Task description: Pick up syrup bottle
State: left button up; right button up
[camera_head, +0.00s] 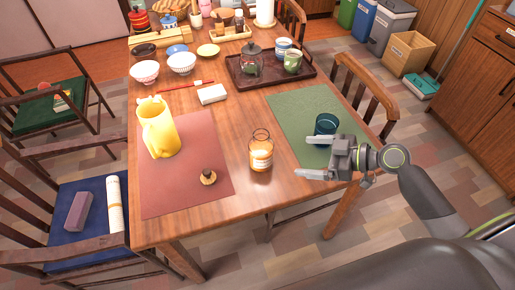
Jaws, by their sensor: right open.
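A small clear glass bottle with amber content and a pale label (261,156) stands upright near the table's front edge; it looks like the syrup bottle. My right gripper (317,157) is open and empty to the right of this bottle, its two fingers pointing left toward it. The fingers are apart from the bottle, with a gap between. A dark teal glass (326,123) stands just behind the upper finger. My left gripper is not in view.
A yellow pitcher (160,130) and a small brown knobbed object (208,177) are on the red mat (190,190) at left. A green mat (300,107) lies behind my gripper. A dark tray (272,77) holds a glass jar and cups. Chairs flank the table.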

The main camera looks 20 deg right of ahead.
aim_at(272, 153)
jog(key=p+x, duration=0.1)
jog(key=x, duration=0.8)
jog(key=shift+w+a, duration=0.1)
jog(key=shift+w, duration=0.05)
jog(key=shift+w+d+f+p+x, duration=0.15)
jog(key=shift+p+x, duration=0.25)
jog(key=shift+x, duration=1.1)
jog(key=shift+w+d+f+p+x, duration=0.15)
jog(key=shift+p+x, duration=0.2)
jog(key=shift+x, duration=1.1)
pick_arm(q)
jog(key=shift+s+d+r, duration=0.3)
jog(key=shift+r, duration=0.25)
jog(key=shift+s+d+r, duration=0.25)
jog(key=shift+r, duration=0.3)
pick_arm(e)
jog(key=shift+s+r, duration=0.1)
jog(key=shift+c, duration=0.2)
jog(key=c, duration=1.2)
jog(key=shift+c, duration=0.7)
jog(key=shift+r, duration=0.15)
